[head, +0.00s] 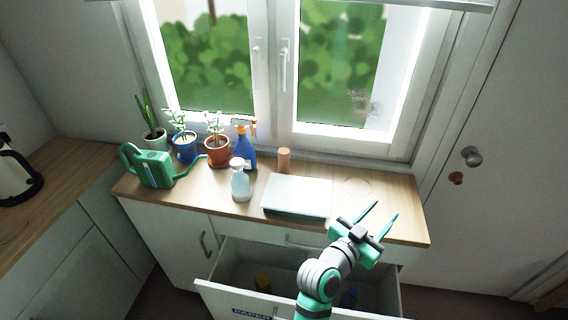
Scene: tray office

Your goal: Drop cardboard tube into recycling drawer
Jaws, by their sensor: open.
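A short brown cylinder (284,160), which looks like the cardboard tube, stands upright at the back of the wooden counter, close to the window sill. An open drawer (216,294) with a "PAPER" label on its front juts out below the counter. My gripper (385,209) is open with nothing between its fingers, over the counter's front right. It is to the right of and nearer than the tube. My arm crosses in front of the drawer and hides part of its inside.
A pale flat box (297,195) lies in front of the tube. A spray bottle (240,183), blue sprayer (246,148), potted plants (217,152) and green watering can (155,168) stand to the left. The counter's right end is mostly clear.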

